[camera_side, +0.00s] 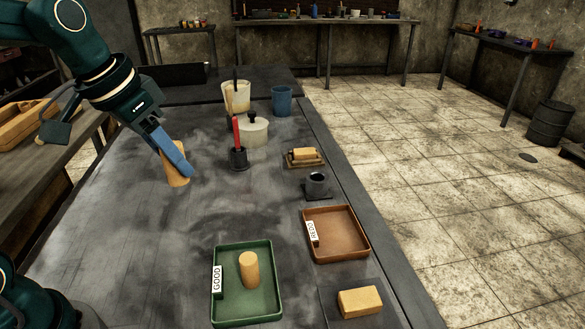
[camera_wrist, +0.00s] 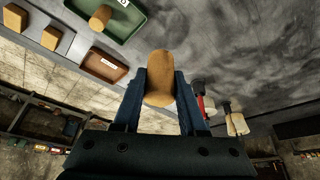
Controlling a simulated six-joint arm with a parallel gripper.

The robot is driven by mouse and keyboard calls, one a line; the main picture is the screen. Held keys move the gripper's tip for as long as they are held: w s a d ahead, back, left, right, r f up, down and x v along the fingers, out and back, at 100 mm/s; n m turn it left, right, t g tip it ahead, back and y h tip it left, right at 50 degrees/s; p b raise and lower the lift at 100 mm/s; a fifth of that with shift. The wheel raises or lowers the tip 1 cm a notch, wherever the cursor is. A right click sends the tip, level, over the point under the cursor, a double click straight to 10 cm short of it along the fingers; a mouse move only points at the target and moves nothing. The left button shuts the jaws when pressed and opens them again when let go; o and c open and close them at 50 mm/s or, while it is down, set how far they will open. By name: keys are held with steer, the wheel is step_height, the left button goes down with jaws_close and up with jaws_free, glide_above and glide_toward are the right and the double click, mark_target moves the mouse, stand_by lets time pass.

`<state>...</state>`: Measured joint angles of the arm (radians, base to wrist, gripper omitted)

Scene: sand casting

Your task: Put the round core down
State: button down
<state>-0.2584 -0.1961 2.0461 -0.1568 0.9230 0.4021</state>
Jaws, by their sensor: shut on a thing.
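My gripper (camera_side: 178,164) is shut on a tan round core (camera_side: 176,181) over the left-middle of the dark table (camera_side: 110,235). The core is slightly tilted and partly hidden behind a blue finger. I cannot tell whether its lower end touches the table. In the wrist view the core (camera_wrist: 159,76) sits between both fingers. That tray also shows in the wrist view (camera_wrist: 128,22). The brown tray labelled REDO (camera_side: 350,235) is empty, to the right.
A rectangular block (camera_side: 360,301) lies on a dark plate at the front right. Another block (camera_side: 303,153) rests on a small stand. The table's left-middle is clear.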

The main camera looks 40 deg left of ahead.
steer(key=shift+s+f+n, duration=0.3)
steer(key=shift+s+f, duration=0.05)
steer(key=shift+s, duration=0.1)
steer(key=shift+w+r, duration=0.25)
steer(key=shift+w, duration=0.05)
steer(key=w+a+f, duration=0.5)
steer(key=w+a, duration=0.3)
steer(key=a, duration=0.1)
steer(key=w+d+f, duration=0.1)
steer(key=d+f, duration=0.1)
steer(key=d, duration=0.1)
steer(key=w+d+f, duration=0.2)
steer(key=d+f, duration=0.1)
steer(key=w+d+f, duration=0.2)
steer(key=d, duration=0.2)
steer(key=shift+w+d+f, duration=0.1)
steer(key=shift+f, duration=1.9)
steer(key=shift+f, duration=0.15)
steer(key=shift+c, duration=2.3)
jaws_free()
